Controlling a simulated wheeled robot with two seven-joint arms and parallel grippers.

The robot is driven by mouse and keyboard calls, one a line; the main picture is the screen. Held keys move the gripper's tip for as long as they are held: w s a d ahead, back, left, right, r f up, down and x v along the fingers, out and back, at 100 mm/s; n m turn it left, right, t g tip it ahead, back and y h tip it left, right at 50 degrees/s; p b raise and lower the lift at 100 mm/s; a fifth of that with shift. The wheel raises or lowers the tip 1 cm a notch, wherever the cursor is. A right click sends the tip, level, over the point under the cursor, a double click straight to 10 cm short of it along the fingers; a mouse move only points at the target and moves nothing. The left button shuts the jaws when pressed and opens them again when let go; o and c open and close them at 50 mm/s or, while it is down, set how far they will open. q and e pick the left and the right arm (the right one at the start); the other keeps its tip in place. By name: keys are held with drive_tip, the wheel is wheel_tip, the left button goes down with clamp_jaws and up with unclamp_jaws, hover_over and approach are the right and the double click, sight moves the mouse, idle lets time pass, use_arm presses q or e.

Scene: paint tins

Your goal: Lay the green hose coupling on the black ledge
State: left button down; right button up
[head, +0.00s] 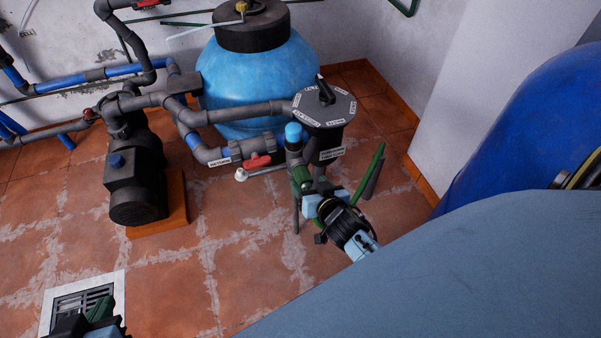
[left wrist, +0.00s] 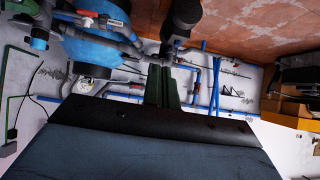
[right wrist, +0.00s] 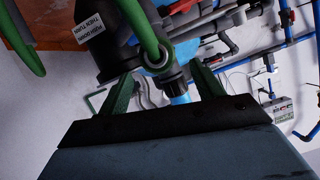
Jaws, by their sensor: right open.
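I cannot make out the green hose coupling or the black ledge for certain in any view. My right gripper (head: 318,188) is beside the black lidded canister in the head view. In the right wrist view, its two green fingers (right wrist: 163,90) stand wide apart, with a black ribbed collar and light blue end (right wrist: 178,98) visible beyond the gap. I see nothing held between them. My left gripper (head: 98,312) is at the bottom left edge of the head view, partly cut off. In the left wrist view, its green fingers (left wrist: 163,85) lie together, with no held thing discernible.
The black canister (head: 325,108) stands before a blue tank (head: 255,75). A curved green tube (head: 376,168) is right of my right gripper. A dark pump (head: 135,185) and grey pipes stand left. Tiled floor (head: 220,270) is open in front; a floor drain (head: 85,298) is lower left.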

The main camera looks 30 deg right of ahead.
sight(306, 184)
drive_tip(key=b+x, duration=0.1)
drive_tip(key=x, duration=0.3)
drive_tip(key=shift+b, duration=0.3)
drive_tip(key=b+x, duration=0.1)
drive_tip(key=x, duration=0.2)
drive_tip(key=shift+w+f, duration=0.1)
drive_tip(key=shift+w+f+b, duration=0.1)
drive_tip(key=shift+w+b, duration=0.25)
use_arm(q)
drive_tip(key=w+d+r+t+h, duration=0.1)
drive_tip(key=w+d+r+t, duration=0.1)
drive_tip(key=r+t, duration=0.2)
drive_tip(key=w+d+r+t+h, duration=0.1)
drive_tip(key=r+t+h, duration=0.1)
drive_tip(key=r+t, duration=0.3)
wheel_tip(306, 184, up, 4)
drive_tip(key=shift+w+d+r+m+t, duration=0.2)
drive_tip(key=shift+w+d+m+t, duration=0.1)
drive_tip(key=shift+w+d, duration=0.1)
